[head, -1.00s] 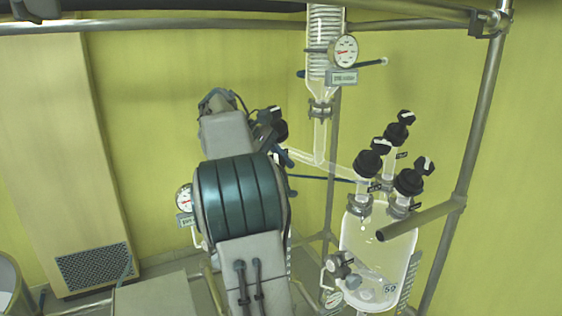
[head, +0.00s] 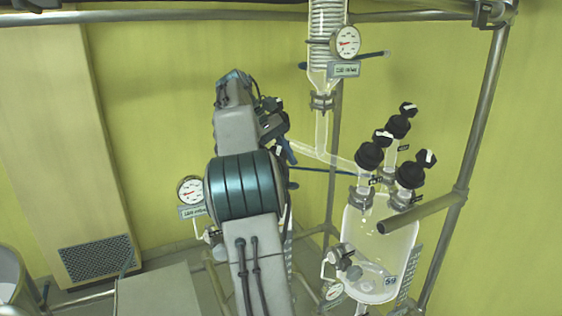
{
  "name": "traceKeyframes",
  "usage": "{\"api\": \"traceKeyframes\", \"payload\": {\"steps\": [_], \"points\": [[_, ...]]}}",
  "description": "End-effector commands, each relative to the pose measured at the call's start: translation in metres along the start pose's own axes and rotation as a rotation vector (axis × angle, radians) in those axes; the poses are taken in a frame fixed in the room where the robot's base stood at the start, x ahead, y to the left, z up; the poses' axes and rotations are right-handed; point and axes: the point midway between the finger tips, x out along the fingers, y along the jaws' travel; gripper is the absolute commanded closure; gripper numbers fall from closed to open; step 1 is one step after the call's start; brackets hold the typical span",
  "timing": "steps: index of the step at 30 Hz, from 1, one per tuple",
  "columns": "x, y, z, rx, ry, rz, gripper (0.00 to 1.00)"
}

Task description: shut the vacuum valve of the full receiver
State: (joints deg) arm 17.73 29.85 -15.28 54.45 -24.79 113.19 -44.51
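A clear glass receiver (head: 400,240) marked 59 stands at the right, with some liquid low inside. Several black valve knobs (head: 411,174) with white marks sit on its necks. Another black knob (head: 273,103) shows beside my forearm, at the left end of the sloping glass tube. Any vessel below it is mostly hidden behind my arm. I cannot tell which receiver is full or which knob is the vacuum valve. My gripper (head: 287,151) is by this left knob group, partly hidden by my arm. Contact and finger opening cannot be made out.
A glass coil condenser (head: 326,45) with a round gauge (head: 345,42) hangs above. Another gauge (head: 190,190) is left of my arm. A steel post (head: 480,120) and a stub pipe (head: 420,213) flank the right receiver. The wall side at left is open.

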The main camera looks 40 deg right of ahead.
Motion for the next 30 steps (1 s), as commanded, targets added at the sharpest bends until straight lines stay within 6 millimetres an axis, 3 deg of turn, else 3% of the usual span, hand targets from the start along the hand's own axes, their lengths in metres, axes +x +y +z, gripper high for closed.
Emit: {"api": "traceKeyframes", "payload": {"steps": [3,4,6,22,30], "points": [[0.0011,-0.0001,-0.0006,0.0,-0.002,-0.001,0.78],[0.0011,-0.0002,-0.0006,0.0,-0.002,-0.001,0.5],[0.0011,-0.0002,-0.0006,0.0,-0.002,-0.001,0.33],[0.0002,-0.0004,0.0,-0.011,-0.001,0.016,0.33],[-0.0004,0.0015,0.0004,-0.101,0.0,0.173,0.33]]}}
